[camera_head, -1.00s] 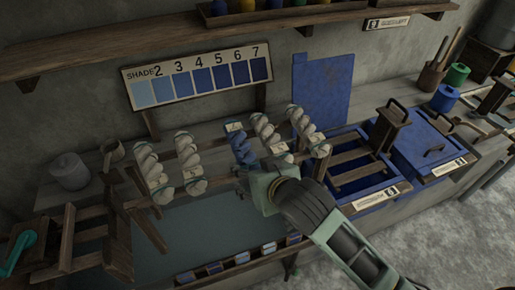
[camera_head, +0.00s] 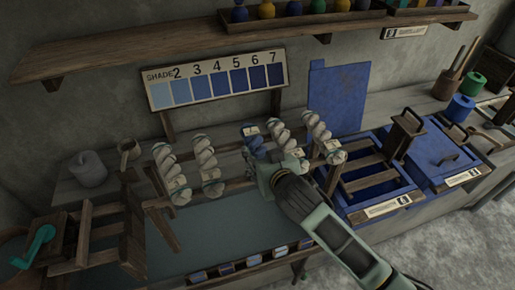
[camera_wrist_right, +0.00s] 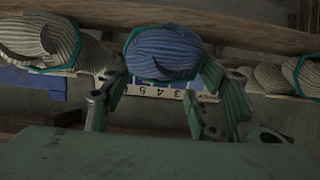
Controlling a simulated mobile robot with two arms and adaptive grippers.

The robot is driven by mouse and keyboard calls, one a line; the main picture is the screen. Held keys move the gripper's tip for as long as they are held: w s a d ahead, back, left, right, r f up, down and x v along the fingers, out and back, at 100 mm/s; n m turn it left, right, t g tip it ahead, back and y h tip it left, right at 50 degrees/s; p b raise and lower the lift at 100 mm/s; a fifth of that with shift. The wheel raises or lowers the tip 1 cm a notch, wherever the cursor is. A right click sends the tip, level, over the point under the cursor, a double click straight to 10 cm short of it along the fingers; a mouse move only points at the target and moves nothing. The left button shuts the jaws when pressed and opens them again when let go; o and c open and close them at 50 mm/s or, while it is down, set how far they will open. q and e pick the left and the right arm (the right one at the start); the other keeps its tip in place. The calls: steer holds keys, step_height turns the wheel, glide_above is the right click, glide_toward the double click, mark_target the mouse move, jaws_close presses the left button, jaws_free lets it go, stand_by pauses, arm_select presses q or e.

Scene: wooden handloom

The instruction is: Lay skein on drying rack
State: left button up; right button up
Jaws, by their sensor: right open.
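A blue twisted skein (camera_head: 253,138) hangs on a wooden rack (camera_head: 234,184) among several off-white skeins, at the middle of the head view. My right gripper (camera_head: 264,168) is at its lower end. In the right wrist view the blue skein (camera_wrist_right: 163,52) has a teal tie, and the open fingers of my right gripper (camera_wrist_right: 160,88) stand on either side of its lower part. The gripper hides that lower part in the head view. I cannot tell whether the fingers touch it. My left gripper is not in view.
Off-white skeins (camera_head: 205,157) hang left of the blue one, and more (camera_head: 280,136) hang close on its right. A shade board (camera_head: 217,80) stands behind. A blue vat (camera_head: 370,190) is at right. A wooden frame with a teal handle (camera_head: 38,246) is at left.

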mark_target(259, 153)
steer(key=p+x, duration=0.1)
steer(key=x, duration=0.3)
steer(key=shift+w, duration=0.1)
steer(key=shift+c, duration=0.5)
